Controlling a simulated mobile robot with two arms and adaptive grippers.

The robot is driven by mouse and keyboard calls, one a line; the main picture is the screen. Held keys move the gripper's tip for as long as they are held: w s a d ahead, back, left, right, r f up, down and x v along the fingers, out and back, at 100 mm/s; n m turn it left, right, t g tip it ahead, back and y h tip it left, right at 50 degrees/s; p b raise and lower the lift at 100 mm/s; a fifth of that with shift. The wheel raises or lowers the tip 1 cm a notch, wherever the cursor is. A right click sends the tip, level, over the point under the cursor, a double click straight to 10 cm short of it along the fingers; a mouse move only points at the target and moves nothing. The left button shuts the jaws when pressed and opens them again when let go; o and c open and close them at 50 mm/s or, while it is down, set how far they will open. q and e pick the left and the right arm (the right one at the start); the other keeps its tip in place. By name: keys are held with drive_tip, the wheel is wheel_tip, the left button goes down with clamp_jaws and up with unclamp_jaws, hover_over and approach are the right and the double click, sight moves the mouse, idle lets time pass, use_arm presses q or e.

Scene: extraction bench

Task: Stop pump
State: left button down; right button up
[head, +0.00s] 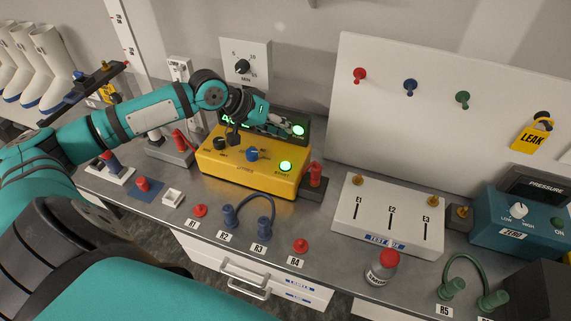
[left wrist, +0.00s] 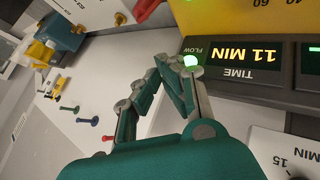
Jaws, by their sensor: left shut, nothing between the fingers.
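A yellow unit (head: 212,159) stands on the bench with a blue knob (head: 252,154), a black knob (head: 220,143) and a green-lit button (head: 285,167) on top. Behind it is a black display panel (head: 262,117), partly hidden by my gripper. In the left wrist view the panel reads 11 MIN (left wrist: 240,51), with the labels TIME and FLOW. A round green light (head: 299,130) glows on the panel, also seen in the left wrist view (left wrist: 190,61). My left gripper (head: 286,127) is shut and empty, its tips close beside this light; contact is unclear. My right gripper is not in view.
A red-knobbed post (head: 316,175) stands right of the yellow unit. A white test box (head: 388,218) and a teal pressure unit (head: 515,228) stand farther right. A wall dial (head: 243,67) is behind my left arm. Plugs and a red-capped bottle (head: 381,268) line the front.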

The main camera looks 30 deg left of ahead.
sight(284, 163)
use_arm(q)
wheel_tip(284, 163, down, 4)
drive_tip(key=b, duration=0.3)
drive_tip(key=shift+d+b, duration=0.1)
drive_tip(key=shift+b, duration=0.3)
wheel_tip(284, 163, down, 2)
drive_tip(key=b, duration=0.2)
drive_tip(key=shift+f+b, duration=0.15)
drive_tip(key=shift+b, duration=0.15)
wheel_tip(284, 163, down, 2)
drive_tip(key=shift+w, duration=0.15)
drive_tip(key=shift+f, duration=0.15)
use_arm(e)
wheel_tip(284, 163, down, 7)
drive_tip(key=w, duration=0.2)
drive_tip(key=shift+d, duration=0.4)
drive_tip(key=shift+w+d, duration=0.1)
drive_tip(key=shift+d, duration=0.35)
use_arm(q)
drive_tip(key=shift+f, duration=0.2)
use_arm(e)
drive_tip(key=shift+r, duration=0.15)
